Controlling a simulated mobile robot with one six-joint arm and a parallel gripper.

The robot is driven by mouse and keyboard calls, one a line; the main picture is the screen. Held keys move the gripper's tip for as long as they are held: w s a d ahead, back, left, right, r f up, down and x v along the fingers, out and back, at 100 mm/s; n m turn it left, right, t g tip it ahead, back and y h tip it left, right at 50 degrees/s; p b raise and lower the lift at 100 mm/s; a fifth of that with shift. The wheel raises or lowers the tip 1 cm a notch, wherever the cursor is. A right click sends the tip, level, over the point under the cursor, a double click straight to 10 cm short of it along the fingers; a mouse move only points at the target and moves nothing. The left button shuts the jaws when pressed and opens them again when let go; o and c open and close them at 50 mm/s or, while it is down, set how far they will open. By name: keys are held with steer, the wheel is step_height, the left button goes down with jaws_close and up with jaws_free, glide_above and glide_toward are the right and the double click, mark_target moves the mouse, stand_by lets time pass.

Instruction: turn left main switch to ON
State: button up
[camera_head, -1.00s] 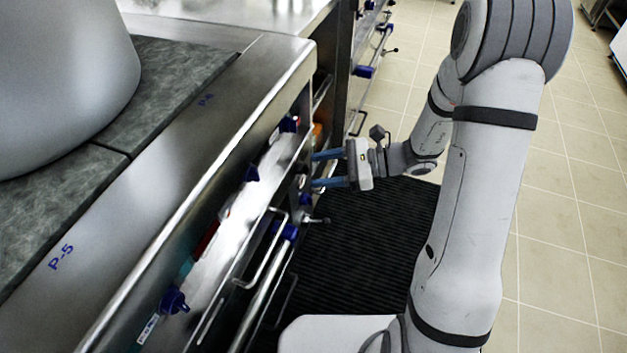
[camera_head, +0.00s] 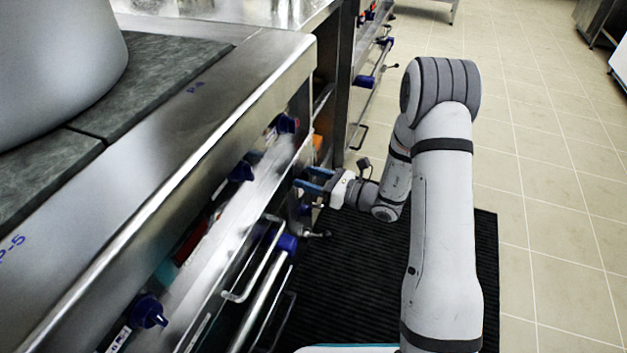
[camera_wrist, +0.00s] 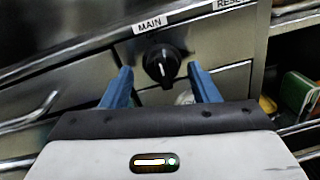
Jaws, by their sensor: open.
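A black rotary knob (camera_wrist: 162,64) sits on the steel stove front under a label reading MAIN (camera_wrist: 150,24), in the wrist view. A light mark on the knob points down. My gripper (camera_wrist: 160,82) is open, with one blue finger on each side of the knob. Whether the fingers touch it cannot be told. In the head view, my gripper (camera_head: 306,181) reaches leftward to the lower stove front near its far corner. The knob cannot be made out there.
Blue knobs (camera_head: 149,312) line the upper stove front. A bar handle (camera_head: 262,262) sticks out below them, near my gripper. A label starting with RESE (camera_wrist: 230,3) sits right of MAIN. A dark ribbed mat (camera_head: 350,295) covers the floor; tiled floor (camera_head: 560,250) is clear at right.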

steer(key=shift+w+a, duration=0.1)
steer(key=shift+a, duration=0.15)
